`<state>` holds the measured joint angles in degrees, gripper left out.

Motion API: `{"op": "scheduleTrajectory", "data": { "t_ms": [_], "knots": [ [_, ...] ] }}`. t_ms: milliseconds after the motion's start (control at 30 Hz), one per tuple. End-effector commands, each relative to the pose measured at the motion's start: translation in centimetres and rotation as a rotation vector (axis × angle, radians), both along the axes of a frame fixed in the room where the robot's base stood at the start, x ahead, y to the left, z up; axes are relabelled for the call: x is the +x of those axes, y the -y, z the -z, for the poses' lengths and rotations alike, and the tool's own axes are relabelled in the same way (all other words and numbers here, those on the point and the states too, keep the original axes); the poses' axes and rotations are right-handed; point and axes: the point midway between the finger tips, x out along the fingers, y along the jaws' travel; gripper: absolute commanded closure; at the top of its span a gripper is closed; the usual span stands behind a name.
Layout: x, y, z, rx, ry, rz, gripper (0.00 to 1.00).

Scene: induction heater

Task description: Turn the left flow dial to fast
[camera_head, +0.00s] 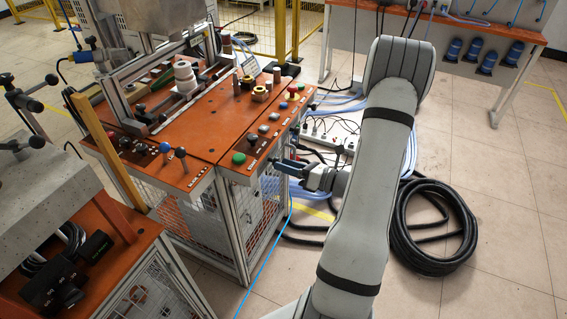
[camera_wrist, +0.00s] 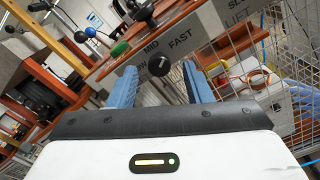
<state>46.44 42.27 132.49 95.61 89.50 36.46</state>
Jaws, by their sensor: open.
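A black round flow dial (camera_wrist: 159,66) sits on the front edge panel of the orange-topped bench, below the printed words MID (camera_wrist: 151,46) and FAST (camera_wrist: 180,42). My gripper (camera_wrist: 160,72) is open, with one blue finger on each side of the dial and a visible gap to each. The setting that its pointer marks is too small to read. In the head view my gripper (camera_head: 284,166) is at the front right of the bench, low by its edge, and the dial is too small to make out there.
A coiled black hose (camera_head: 430,230) lies on the floor to the right. A second bench (camera_head: 100,235) stands at the left.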

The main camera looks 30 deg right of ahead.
Motion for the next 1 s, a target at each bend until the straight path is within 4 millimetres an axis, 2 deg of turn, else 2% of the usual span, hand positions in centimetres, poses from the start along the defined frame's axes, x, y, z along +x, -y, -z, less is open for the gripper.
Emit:
{"op": "scheduleTrajectory", "data": {
  "t_ms": [200,400,1000],
  "knots": [
    [-2.8,2.3,0.1,0.000,0.001,0.005,0.55],
    [-4.2,3.4,0.0,0.000,0.002,0.002,0.55],
    [-4.4,3.3,-0.1,-0.006,0.002,-0.008,0.55]
  ]
}}
